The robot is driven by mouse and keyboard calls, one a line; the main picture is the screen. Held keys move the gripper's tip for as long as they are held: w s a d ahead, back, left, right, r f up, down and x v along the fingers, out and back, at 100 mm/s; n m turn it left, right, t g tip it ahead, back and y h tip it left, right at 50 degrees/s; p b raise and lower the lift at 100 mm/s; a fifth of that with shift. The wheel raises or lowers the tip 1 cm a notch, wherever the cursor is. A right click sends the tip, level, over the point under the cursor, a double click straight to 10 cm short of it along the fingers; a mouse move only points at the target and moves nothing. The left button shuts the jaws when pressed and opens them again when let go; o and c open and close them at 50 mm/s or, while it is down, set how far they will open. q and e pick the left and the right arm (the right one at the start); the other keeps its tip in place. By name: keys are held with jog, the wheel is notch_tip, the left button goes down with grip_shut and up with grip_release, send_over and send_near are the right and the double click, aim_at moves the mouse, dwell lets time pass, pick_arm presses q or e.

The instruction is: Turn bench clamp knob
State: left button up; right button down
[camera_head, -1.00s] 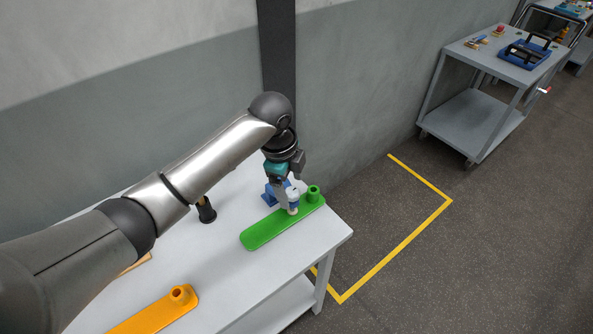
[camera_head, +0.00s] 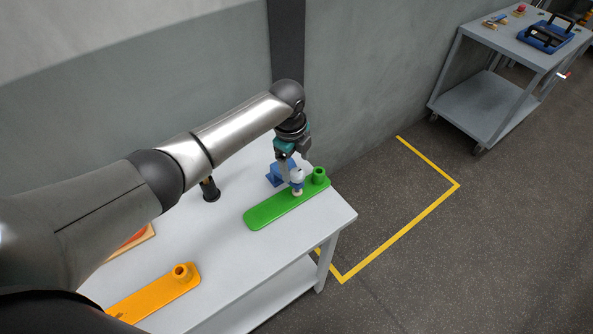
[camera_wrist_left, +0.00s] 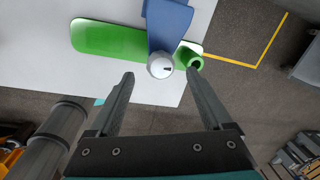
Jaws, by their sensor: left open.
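In the left wrist view the blue clamp arm (camera_wrist_left: 167,22) reaches down to the knob (camera_wrist_left: 161,65). My left gripper (camera_head: 292,168) is close to the knob from above and behind. In the wrist view its open fingers (camera_wrist_left: 160,74) point toward the knob, with a gap on each side. I cannot tell whether the tips are level with it. My right gripper is not in view.
The green board (camera_head: 268,212) has a green socket (camera_head: 319,176) right by the knob. An orange board (camera_head: 150,302) lies at the front of the bench (camera_head: 245,265). A dark upright tool (camera_head: 210,190) stands left of the clamp. A grey cart (camera_head: 490,105) is far right.

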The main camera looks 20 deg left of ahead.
aim_at(297, 172)
pick_arm(q)
jog(key=shift+w+d+f+b, duration=0.1)
jog(key=shift+w+f+b, duration=0.05)
jog(key=shift+f, duration=0.8)
jog(key=shift+w+f+b, duration=0.1)
jog(key=shift+f+b, duration=0.05)
jog(key=shift+f, duration=0.75)
grip_shut()
